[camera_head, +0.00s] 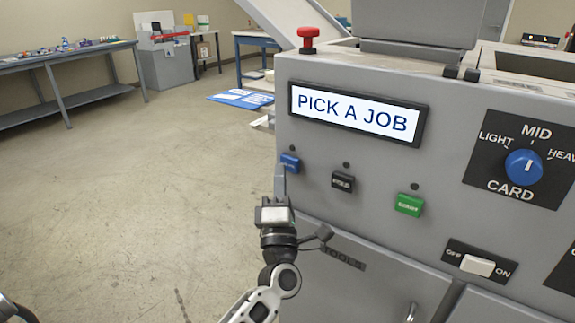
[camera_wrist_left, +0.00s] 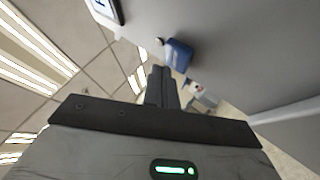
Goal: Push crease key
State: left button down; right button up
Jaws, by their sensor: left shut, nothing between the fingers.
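Three keys sit in a row on the grey machine front: a blue key (camera_head: 290,162), a black key (camera_head: 343,182) and a green key (camera_head: 409,204). Their labels are too small to read surely, so I cannot tell which is the crease key. The display (camera_head: 352,113) above reads "PICK A JOB". My left gripper (camera_head: 280,180) is shut and empty, pointing up just below the blue key. In the left wrist view the closed fingertips (camera_wrist_left: 161,78) are close to the blue key (camera_wrist_left: 179,55); I cannot tell whether they touch it.
A blue dial (camera_head: 524,166) is at the right, with a white OFF/ON switch (camera_head: 478,265) below it. A red stop button (camera_head: 308,38) stands on top of the machine. A workbench (camera_head: 65,64) stands at the far left; the floor between is clear.

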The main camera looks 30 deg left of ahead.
dwell(0.4)
pick_arm(q)
jog(key=shift+w, duration=0.5)
jog(key=shift+w+b, duration=0.25)
jog(key=shift+b, duration=0.1)
dwell(0.3)
jog(key=shift+s, duration=0.15)
jog(key=shift+s+p, duration=0.3)
jog(key=shift+s, duration=0.25)
